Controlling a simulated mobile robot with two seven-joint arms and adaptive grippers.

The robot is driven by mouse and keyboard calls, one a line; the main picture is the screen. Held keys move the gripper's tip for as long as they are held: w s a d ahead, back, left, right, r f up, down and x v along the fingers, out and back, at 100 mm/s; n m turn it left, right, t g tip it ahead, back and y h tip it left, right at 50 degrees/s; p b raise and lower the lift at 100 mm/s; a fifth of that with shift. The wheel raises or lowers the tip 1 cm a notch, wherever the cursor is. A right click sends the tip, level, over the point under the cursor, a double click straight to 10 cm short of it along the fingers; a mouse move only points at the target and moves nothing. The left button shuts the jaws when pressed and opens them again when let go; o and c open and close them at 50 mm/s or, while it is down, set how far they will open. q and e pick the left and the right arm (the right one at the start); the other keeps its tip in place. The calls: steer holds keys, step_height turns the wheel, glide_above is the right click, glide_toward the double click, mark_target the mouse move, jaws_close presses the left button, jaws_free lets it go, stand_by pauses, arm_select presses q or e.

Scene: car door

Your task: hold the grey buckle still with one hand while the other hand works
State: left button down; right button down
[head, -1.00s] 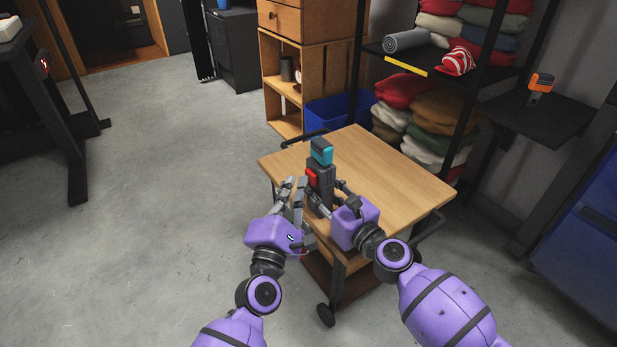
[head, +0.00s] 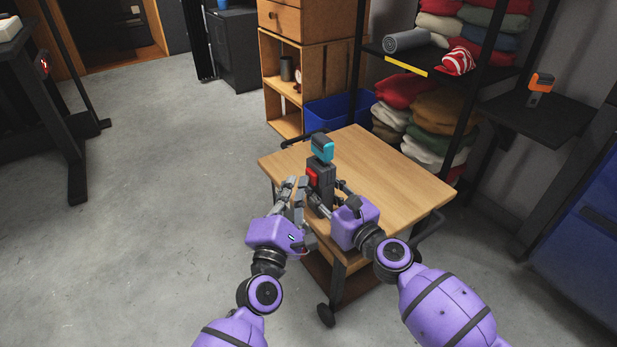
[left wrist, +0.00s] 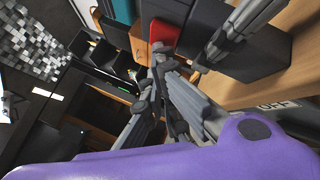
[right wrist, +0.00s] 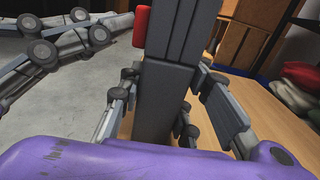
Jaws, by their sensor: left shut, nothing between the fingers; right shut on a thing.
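The grey buckle (head: 321,182) stands upright at the near left edge of the wooden cart top, with a red button (head: 312,177) on its left side. A teal piece with a dark cap (head: 322,149) sits at its top. My right gripper (right wrist: 165,85) is shut on the buckle's body, one finger on each side in the right wrist view. My left gripper (head: 297,182) is shut and empty, just left of the buckle. In the left wrist view its closed fingers (left wrist: 156,75) are near the red button (left wrist: 165,35); whether they touch it I cannot tell.
The wooden cart top (head: 385,180) is bare to the right and behind. A shelf rack with folded cloths (head: 445,115) and a blue bin (head: 338,110) stand behind it. Open floor (head: 150,200) lies to the left.

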arm_select(q)
steer(key=shift+s+a, duration=0.45)
steer(key=shift+a, duration=0.1)
steer(key=s+a, duration=0.1)
steer(key=a, duration=0.1)
steer(key=s+a, duration=0.2)
stand_by(0.4)
stand_by(0.5)
arm_select(e)
steer(key=c, duration=1.2)
jaws_free()
